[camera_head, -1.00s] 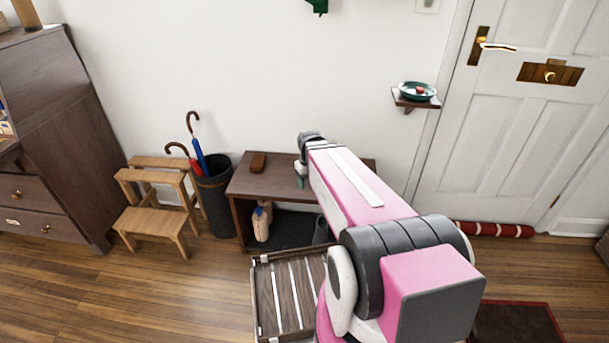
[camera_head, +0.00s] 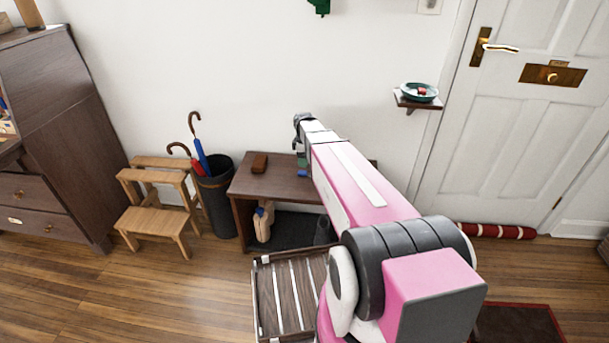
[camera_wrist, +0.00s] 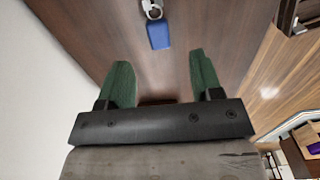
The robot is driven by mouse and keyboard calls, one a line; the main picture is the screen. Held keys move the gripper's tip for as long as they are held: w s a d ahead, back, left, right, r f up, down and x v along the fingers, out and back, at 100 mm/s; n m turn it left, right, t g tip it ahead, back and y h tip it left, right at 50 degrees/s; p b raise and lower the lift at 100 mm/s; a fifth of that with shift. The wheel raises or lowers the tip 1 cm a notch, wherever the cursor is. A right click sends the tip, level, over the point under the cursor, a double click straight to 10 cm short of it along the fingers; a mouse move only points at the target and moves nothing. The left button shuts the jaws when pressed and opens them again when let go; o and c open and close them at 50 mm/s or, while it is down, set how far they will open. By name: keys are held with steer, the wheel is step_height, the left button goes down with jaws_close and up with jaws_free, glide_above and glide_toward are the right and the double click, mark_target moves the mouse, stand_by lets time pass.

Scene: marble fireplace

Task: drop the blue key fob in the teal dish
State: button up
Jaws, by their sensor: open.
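The blue key fob (camera_head: 302,173) lies on the dark wooden bench by the wall. It also shows in the wrist view (camera_wrist: 158,35), with a metal ring at its far end. My gripper (camera_head: 301,160) is over the bench near the fob. In the wrist view its two green fingers (camera_wrist: 160,72) are apart and empty, and the fob lies beyond their tips, roughly in line with the gap. The teal dish (camera_head: 406,91) sits on a small wall shelf to the right, near the door, with something red and white in it.
The bench (camera_head: 282,184) also bears a brown block-like object (camera_head: 260,163). An umbrella stand (camera_head: 217,205) and wooden step stool (camera_head: 156,220) stand left of it. The small shelf (camera_head: 411,104) juts from the wall. A slatted tray-like piece (camera_head: 268,300) is on the floor in front.

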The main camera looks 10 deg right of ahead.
mark_target(305, 172)
steer(key=f, duration=0.7)
steer(key=shift+w+d+f, duration=0.1)
steer(key=shift+d, duration=0.1)
steer(key=shift+c, duration=0.3)
steer(key=c, duration=1)
